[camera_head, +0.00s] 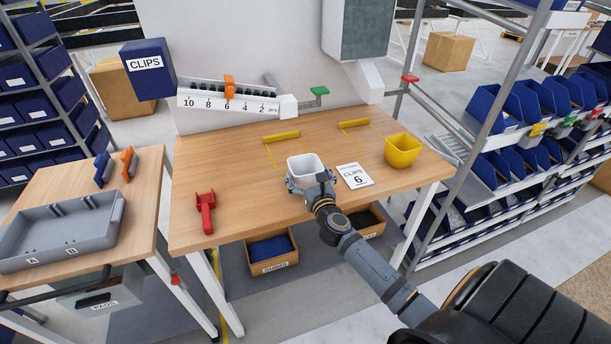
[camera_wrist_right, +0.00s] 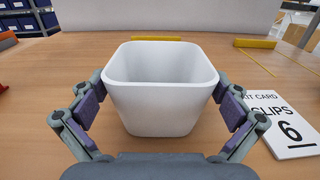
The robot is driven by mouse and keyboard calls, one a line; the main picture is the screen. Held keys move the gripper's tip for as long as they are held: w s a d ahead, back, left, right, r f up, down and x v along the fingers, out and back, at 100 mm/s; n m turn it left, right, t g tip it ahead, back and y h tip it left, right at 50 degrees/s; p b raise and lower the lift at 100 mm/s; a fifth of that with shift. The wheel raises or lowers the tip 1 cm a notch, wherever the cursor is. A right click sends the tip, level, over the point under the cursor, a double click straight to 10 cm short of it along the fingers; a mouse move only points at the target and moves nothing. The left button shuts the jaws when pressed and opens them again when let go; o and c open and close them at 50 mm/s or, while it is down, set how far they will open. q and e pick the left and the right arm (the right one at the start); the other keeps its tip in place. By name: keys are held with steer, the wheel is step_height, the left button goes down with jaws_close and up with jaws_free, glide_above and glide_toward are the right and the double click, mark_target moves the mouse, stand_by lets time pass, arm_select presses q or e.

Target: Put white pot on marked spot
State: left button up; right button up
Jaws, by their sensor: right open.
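The white pot (camera_head: 305,163) stands upright on the wooden workbench (camera_head: 235,190), and it fills the middle of the right wrist view (camera_wrist_right: 160,95). My right gripper (camera_head: 307,181) is open around the pot, with one finger on each side; in the wrist view the fingers (camera_wrist_right: 160,108) sit close beside its walls. Whether they touch it I cannot tell. Behind the pot, thin yellow lines and a yellow bar (camera_head: 281,137) mark a place on the bench. A second yellow bar (camera_head: 354,123) with lines lies to its right. My left gripper is not in view.
A card reading CLIPS 6 (camera_head: 355,176) lies just right of the pot. A yellow bin (camera_head: 402,150) stands farther right, and a red tool (camera_head: 205,211) lies at left. A numbered clip rack (camera_head: 229,101) hangs over the back. Bench left of the pot is mostly clear.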

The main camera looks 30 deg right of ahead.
mark_target(305, 161)
steer(key=shift+x, duration=1.1)
steer(key=shift+s, duration=0.15)
steer(key=shift+c, duration=0.7)
steer(key=c, duration=0.9)
steer(key=shift+o, duration=0.2)
steer(key=shift+r, duration=0.25)
step_height(305, 161, up, 2)
steer(key=shift+r+p, duration=0.2)
steer(key=shift+p, duration=0.7)
steer(key=s+r, duration=0.1)
steer(key=r, duration=0.1)
steer(key=s+r+p, duration=0.1)
steer(key=s+r, duration=0.2)
steer(key=r, duration=0.1)
steer(key=shift+s+d+p, duration=0.1)
steer(key=shift+s+p, duration=0.2)
steer(key=shift+p, duration=0.1)
steer(key=s+r+p, duration=0.4)
steer(key=s+p, duration=0.1)
steer(key=s, duration=0.4)
steer(key=shift+s+d, duration=0.15)
steer(key=shift+d, duration=0.3)
